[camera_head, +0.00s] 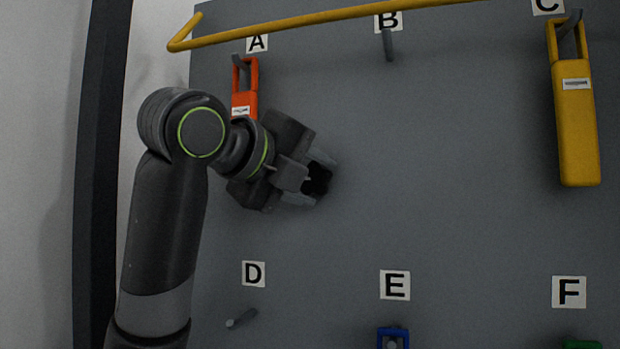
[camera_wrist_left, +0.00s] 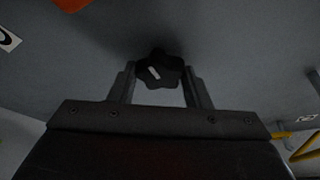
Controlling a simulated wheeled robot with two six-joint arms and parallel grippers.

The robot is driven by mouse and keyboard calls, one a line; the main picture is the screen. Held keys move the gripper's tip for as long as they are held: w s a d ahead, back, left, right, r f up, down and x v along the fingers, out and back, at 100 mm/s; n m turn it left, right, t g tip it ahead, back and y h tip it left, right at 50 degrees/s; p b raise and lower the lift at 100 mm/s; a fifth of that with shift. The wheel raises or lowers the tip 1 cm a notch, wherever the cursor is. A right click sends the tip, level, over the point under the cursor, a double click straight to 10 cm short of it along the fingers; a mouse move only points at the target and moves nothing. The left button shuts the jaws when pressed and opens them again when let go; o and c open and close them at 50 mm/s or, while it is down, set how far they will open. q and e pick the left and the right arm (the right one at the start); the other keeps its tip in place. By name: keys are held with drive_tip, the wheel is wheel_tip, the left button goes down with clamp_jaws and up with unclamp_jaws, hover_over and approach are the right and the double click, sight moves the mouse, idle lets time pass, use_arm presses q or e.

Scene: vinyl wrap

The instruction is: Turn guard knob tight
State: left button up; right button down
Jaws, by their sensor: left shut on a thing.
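The guard knob (camera_wrist_left: 160,71) is a black lobed knob with a small pale mark, set against the grey board in the left wrist view. My left gripper (camera_wrist_left: 160,82) has its two fingers on either side of the knob and is shut on it. In the head view my left gripper (camera_head: 318,180) is at the board between labels A and D. There the knob (camera_head: 319,178) shows only as a dark shape between the fingertips, mostly hidden. My right gripper is not in view.
A yellow rail (camera_head: 330,16) crosses the top of the grey board (camera_head: 450,180). An orange tool (camera_head: 245,103) hangs at A and a yellow one (camera_head: 577,135) at C. Pegs at B (camera_head: 388,46) and D (camera_head: 241,319) are bare. A blue item (camera_head: 393,335) shows below E.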

use_arm(q)
drive_tip(key=shift+f, duration=0.1)
drive_tip(key=o, duration=1)
drive_tip(key=b+v, duration=0.4)
drive_tip(key=v, duration=1.3)
drive_tip(key=shift+s+b, duration=0.25)
drive_tip(key=shift+b, duration=0.15)
